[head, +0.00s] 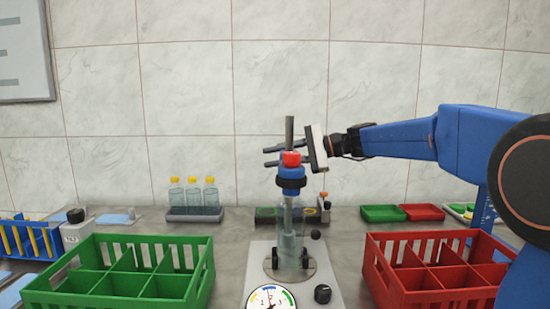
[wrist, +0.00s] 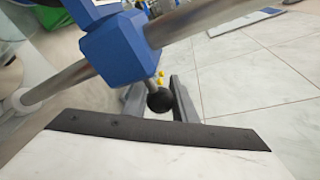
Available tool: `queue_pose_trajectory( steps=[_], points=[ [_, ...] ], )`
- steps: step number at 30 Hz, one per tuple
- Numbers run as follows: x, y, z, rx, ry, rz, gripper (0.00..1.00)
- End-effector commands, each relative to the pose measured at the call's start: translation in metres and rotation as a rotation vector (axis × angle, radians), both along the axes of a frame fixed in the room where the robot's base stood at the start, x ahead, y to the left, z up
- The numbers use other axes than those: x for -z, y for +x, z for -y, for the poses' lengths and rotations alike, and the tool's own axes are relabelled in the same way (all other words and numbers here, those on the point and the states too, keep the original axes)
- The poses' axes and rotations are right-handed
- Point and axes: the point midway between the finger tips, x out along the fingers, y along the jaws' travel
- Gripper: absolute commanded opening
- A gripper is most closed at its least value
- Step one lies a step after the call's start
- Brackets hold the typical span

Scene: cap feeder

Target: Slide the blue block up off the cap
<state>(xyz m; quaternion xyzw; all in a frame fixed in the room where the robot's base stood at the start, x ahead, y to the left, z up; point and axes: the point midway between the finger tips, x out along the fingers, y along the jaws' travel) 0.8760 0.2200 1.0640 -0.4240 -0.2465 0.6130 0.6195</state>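The blue block (head: 291,172) sits around the upright metal rod (head: 289,130) above a clear bottle (head: 290,245). A red rounded part (head: 291,158) shows at its top and a black ring (head: 290,184) below it. In the wrist view the blue block (wrist: 115,48) is large, with a black ball knob (wrist: 160,100) on a short stem. My gripper (head: 267,157) reaches in from the right, fingers apart, near the block's top. In the wrist view the knob appears in front of the gap between its fingers (wrist: 158,103). I cannot tell whether they touch it. I cannot make out the cap for sure.
A green divided crate (head: 120,270) stands at left and a red one (head: 430,270) at right. A dial gauge (head: 271,298) and black knob (head: 322,293) are on the front of the base. Yellow-capped bottles (head: 193,195) stand behind. Air above the bench is mostly free.

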Motion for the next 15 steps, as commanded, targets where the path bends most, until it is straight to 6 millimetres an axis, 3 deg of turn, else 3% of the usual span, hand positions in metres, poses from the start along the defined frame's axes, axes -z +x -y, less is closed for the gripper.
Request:
queue_pose_trajectory(
  steps=[1,3,7,15],
  points=[
    [0.0,0.0,0.0,0.0,0.0,0.0,0.09],
    [0.0,0.0,0.0,0.0,0.0,0.0,0.0],
    [-0.003,0.0,0.0,0.0,0.0,0.001,0.0],
    [-0.047,0.001,0.0,0.001,0.0,0.003,0.0]
  ],
)
